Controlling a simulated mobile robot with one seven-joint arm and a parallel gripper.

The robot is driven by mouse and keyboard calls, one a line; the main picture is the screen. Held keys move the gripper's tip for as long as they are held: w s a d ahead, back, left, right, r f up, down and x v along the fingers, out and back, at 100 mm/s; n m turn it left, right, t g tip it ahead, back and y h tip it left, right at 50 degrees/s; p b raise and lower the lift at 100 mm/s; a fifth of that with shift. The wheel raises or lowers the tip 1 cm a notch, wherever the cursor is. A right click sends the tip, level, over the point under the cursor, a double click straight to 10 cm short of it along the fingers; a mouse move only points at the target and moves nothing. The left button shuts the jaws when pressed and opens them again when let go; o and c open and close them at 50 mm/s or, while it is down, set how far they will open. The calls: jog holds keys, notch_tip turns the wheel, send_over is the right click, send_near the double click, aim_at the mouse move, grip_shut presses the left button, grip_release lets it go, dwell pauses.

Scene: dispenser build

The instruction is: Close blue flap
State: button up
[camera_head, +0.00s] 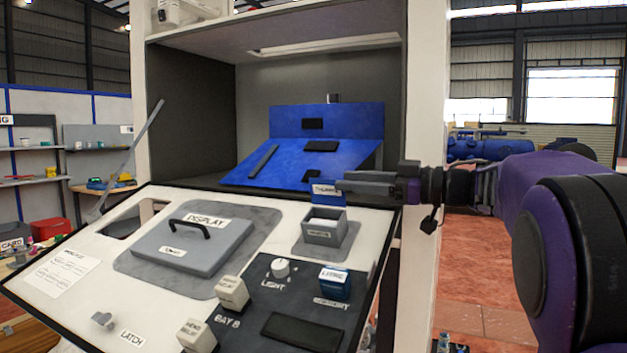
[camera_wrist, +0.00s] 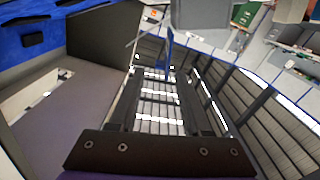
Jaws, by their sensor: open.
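The small blue flap (camera_head: 328,192) with a white label stands raised at the back of a grey open-topped box (camera_head: 325,232) on the sloped white panel. My gripper (camera_head: 343,187) reaches in from the right, with its fingers level and their tips close to the flap's right side. I cannot tell whether they touch it. In the wrist view my gripper (camera_wrist: 160,78) has its two fingers apart with nothing held between them. A thin blue upright piece (camera_wrist: 169,52), which looks like the flap seen edge-on, shows just beyond the fingertips.
A larger blue sloped unit (camera_head: 310,160) sits in the recess behind the panel. A grey display lid with a black handle (camera_head: 190,242) lies left of the box. A knob (camera_head: 281,267) and a labelled blue block (camera_head: 334,284) are in front. A white post (camera_head: 427,130) stands behind my gripper.

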aim_at(314, 194)
jog(key=x, duration=0.8)
jog(key=shift+w+a, duration=0.1)
jog(key=shift+a, duration=0.05)
grip_shut()
